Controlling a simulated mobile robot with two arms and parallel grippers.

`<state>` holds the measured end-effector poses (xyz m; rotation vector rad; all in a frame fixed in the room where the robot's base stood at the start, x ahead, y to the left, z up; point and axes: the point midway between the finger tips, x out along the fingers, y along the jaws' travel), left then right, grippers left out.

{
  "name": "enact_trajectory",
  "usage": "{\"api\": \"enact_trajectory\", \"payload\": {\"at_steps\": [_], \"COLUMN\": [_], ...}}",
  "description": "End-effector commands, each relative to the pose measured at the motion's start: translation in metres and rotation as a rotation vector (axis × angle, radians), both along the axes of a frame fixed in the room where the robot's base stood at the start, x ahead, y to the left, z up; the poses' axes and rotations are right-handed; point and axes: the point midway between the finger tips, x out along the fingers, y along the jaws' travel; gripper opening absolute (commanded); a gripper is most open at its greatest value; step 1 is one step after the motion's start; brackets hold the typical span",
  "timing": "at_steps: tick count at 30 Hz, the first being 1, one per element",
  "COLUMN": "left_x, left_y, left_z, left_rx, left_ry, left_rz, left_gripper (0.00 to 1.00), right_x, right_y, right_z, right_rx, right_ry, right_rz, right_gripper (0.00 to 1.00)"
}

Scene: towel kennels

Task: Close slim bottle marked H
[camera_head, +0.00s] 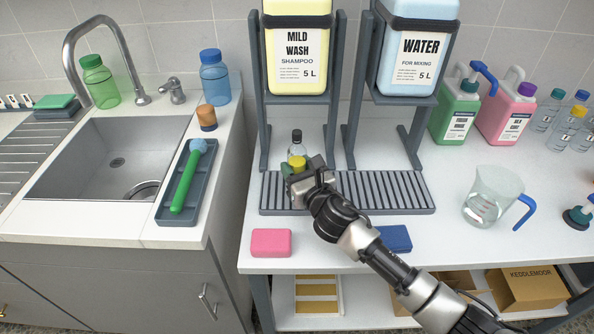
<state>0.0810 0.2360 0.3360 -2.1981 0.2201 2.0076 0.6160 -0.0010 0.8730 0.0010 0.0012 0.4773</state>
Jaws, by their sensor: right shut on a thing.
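My right gripper (297,172) is over the left part of the slatted drip tray, below the yellow shampoo container. It is shut on a small yellow thing (298,162), mostly hidden by the jaws; I cannot tell whether this is a cap or part of a bottle. A small clear bottle with a dark top (297,146) shows upright just behind the gripper. Its lower part is hidden and no letter H is readable on it. Several slim clear bottles (572,125) with coloured caps stand at the right edge; their marks are too small to read. My left gripper is out of view.
The shampoo container (297,48) and water container (415,55) stand on grey frames over the drip tray (385,192). A pink block (271,243) and a blue block (396,238) lie in front. A clear jug (488,195) stands right. A sink (115,150) is left.

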Motion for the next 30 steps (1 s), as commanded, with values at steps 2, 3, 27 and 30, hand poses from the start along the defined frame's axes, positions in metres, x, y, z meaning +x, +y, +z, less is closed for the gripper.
{"api": "enact_trajectory", "payload": {"at_steps": [2,3,27,30], "left_x": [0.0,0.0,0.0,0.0], "left_y": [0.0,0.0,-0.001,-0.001], "left_z": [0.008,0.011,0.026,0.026], "left_rx": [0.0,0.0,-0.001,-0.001], "left_ry": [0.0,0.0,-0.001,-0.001], "left_rz": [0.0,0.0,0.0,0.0], "left_gripper": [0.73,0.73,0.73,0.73], "right_x": [0.001,0.001,-0.026,-0.026], "right_y": [0.0,-0.001,-0.114,-0.114], "right_z": [0.02,0.03,0.091,0.091], "right_rx": [-0.001,-0.003,0.0,0.001], "right_ry": [-0.007,-0.008,-0.002,-0.002], "right_rz": [0.001,0.0,0.0,0.0], "right_gripper": [0.18,0.18,0.18,0.18]}}
